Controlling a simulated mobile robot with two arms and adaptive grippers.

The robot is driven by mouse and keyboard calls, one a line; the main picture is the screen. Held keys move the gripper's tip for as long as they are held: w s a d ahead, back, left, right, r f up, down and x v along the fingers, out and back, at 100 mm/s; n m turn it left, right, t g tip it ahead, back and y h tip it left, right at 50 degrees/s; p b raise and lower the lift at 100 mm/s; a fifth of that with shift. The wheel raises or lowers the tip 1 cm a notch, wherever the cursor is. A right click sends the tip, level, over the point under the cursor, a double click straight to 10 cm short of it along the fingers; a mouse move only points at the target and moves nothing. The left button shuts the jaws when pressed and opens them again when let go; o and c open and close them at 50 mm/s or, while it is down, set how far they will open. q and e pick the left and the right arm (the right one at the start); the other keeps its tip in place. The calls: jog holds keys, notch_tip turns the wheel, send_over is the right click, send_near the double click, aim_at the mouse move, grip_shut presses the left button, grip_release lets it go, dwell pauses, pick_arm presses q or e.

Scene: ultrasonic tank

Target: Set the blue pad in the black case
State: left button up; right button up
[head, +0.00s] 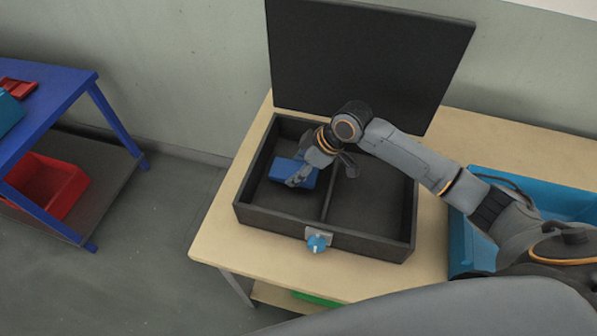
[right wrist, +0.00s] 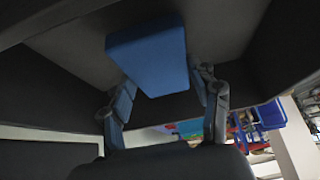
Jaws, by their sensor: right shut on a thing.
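The black case (head: 367,241) stands on the wooden table with its lid (head: 365,60) raised and a divider splitting it into a left and a right compartment. The blue pad (head: 290,171) is in or just over the left compartment. My right gripper (head: 302,178) is shut on the pad. In the right wrist view the pad (right wrist: 148,55) sits between the two fingers (right wrist: 165,100), with dark case walls around it. I cannot tell whether the pad touches the case floor. The right compartment looks empty. My left gripper is not in view.
A blue and silver latch (head: 318,241) is on the case front. A blue bin (head: 461,240) stands right of the case, under my right arm. A blue table (head: 60,90) with a red bin (head: 45,185) below it is at the left. Floor between the tables is clear.

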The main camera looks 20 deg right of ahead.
jog(key=shift+s+f, duration=0.15)
jog(key=shift+f, duration=1.15)
jog(key=o, duration=0.8)
jog(key=shift+f, duration=0.1)
jog(key=v, duration=1.2)
jog(key=shift+d, duration=0.1)
